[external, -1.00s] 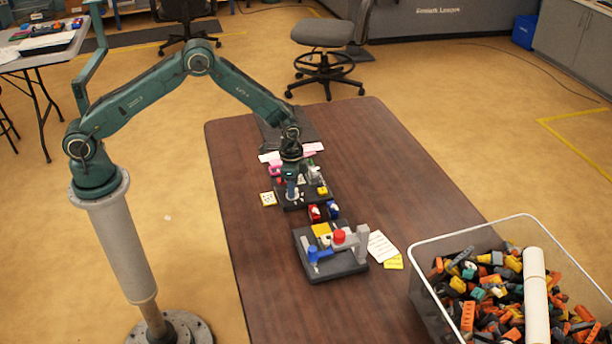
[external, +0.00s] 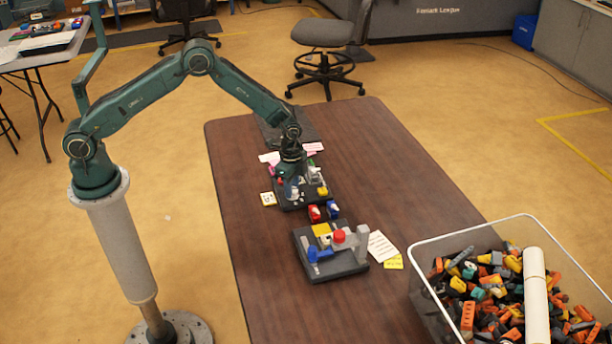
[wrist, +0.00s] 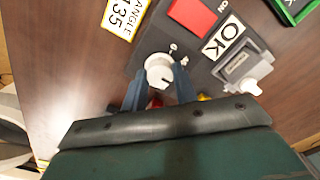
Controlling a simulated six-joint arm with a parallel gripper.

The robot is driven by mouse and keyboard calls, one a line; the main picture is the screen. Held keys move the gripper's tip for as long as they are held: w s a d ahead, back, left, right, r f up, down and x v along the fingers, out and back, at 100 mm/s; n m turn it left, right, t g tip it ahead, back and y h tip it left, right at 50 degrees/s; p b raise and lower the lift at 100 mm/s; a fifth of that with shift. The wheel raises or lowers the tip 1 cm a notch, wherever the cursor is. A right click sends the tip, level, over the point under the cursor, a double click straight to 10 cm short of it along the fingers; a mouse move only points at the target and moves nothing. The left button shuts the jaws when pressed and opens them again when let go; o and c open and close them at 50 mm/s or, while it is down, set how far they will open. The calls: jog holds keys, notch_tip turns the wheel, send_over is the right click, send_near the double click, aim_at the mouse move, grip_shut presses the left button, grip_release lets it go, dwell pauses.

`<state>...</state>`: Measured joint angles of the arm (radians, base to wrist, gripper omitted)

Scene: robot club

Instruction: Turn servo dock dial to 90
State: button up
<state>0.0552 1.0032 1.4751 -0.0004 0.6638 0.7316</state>
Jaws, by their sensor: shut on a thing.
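The servo dock (external: 318,205) is a dark base on the wooden table, under the end of my arm in the external view. Its dial (wrist: 160,70) is a round white knob with a dark mark on it, seen in the wrist view. Small markings stand beside the dial, too small to read surely. My gripper (wrist: 160,76) has its two blue fingers on either side of the dial, shut on it. In the external view my gripper (external: 291,184) points down at the dock and hides part of it.
A yellow-edged card (wrist: 125,14) reading "ANGLE 135" lies beside the dock. A red block (wrist: 192,14), an OK label (wrist: 223,43) and a white-knobbed part (wrist: 242,70) sit near the dial. A second dark dock (external: 343,268) and a parts bin (external: 425,262) stand nearer.

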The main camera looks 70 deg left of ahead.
jog(key=o, duration=1)
jog(key=shift+c, duration=0.2)
jog(key=shift+r, duration=0.1)
notch_tip(320, 180, up, 14)
